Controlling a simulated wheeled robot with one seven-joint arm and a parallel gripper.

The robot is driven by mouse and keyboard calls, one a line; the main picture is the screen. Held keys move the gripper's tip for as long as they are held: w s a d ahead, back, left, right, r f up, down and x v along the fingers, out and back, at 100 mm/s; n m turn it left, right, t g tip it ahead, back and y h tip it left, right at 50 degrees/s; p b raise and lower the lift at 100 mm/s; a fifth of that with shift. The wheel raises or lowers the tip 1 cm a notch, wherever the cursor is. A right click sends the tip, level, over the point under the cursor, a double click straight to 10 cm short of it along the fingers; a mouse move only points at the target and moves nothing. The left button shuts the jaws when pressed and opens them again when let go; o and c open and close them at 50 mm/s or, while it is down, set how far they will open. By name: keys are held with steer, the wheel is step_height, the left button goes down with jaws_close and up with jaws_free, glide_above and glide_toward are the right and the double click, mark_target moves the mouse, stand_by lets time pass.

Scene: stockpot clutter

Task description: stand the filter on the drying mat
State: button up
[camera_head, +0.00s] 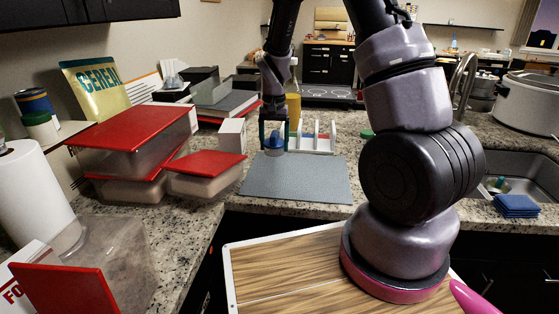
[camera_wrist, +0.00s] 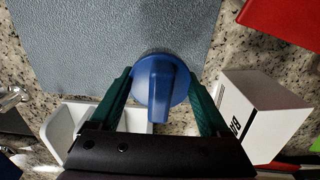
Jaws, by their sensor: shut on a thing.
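The filter (camera_head: 274,147) is a blue piece with a round disc and a raised bar-like grip. It also shows in the wrist view (camera_wrist: 158,88), between the two green fingers. My gripper (camera_head: 273,136) is shut on it, seen from above in the wrist view (camera_wrist: 165,78). The drying mat (camera_head: 300,180) is a flat grey-blue sheet on the counter; it fills the upper left of the wrist view (camera_wrist: 95,40). The filter appears at the mat's far edge in the head view. Its underside is hidden, and I cannot tell whether it touches the mat.
A white divided rack (camera_head: 318,138) stands just behind the mat. A white box (camera_head: 231,134) and red-lidded containers (camera_head: 205,175) stand to the left. The sink (camera_head: 515,178) and blue cloths (camera_head: 516,205) are at right. The mat's surface is clear.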

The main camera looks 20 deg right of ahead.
mark_target(275, 134)
steer(key=shift+f, duration=2.5)
steer(key=o, duration=1.2)
steer(key=shift+o, duration=0.2)
step_height(275, 134, up, 12)
steer(key=shift+f, duration=0.1)
steer(key=s+d+r+t+y, duration=0.1)
steer(key=s+d+r+t, duration=0.2)
steer(key=s+r, duration=0.8)
steer(key=s+d+r+t+y, duration=0.1)
steer(key=s+r+t, duration=0.3)
steer(key=s+r, duration=0.7)
step_height(275, 134, up, 3)
steer(key=shift+s+d+f, duration=0.1)
steer(key=shift+s+d, duration=0.25)
steer(key=shift+d, duration=0.55)
